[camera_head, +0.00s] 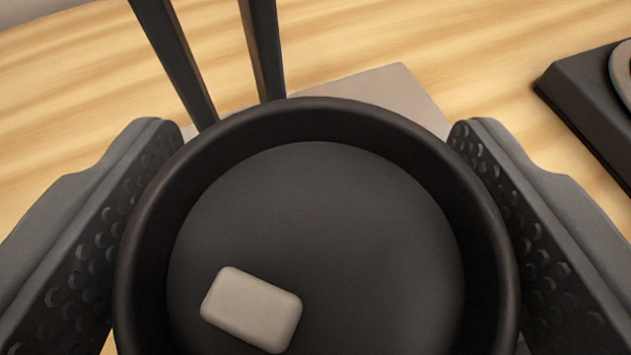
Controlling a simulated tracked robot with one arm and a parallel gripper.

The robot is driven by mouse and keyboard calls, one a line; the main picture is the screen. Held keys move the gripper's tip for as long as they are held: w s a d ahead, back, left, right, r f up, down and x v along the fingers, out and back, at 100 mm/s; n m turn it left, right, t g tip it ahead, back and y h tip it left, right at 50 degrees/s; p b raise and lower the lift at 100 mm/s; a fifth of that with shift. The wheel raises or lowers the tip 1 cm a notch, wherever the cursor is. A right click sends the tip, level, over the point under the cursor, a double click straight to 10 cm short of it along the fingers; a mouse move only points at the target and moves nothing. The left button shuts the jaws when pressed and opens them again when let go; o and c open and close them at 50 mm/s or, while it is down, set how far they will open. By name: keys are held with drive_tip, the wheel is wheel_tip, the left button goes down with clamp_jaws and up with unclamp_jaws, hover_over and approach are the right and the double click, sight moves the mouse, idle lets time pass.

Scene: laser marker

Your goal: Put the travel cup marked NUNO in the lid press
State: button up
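A round dark cup (320,230) fills the lower middle of the view, seen from above. It has a thick rim and a flat, recessed dark top. A pale rounded block (251,309) sits on that top, left of centre. No name shows on the cup from here, so I cannot tell whether it is NUNO's. My gripper (317,128) has one dimpled finger on each side of the cup, close against its wall, and appears shut on it. Just beyond the cup, two dark posts (220,60) rise by a grey plate (405,95); they may be the lid press.
A dark flat base (590,100) with a round piece on it stands at the right edge, partly cut off. The light wooden table (450,40) is bare between it and the grey plate, and also at the left.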

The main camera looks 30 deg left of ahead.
drive_tip(key=shift+o, duration=0.7)
drive_tip(key=shift+r, duration=0.15)
drive_tip(key=shift+s+d+r, duration=0.15)
drive_tip(key=shift+s, duration=0.2)
drive_tip(key=v, duration=1.1)
drive_tip(key=shift+d, duration=0.1)
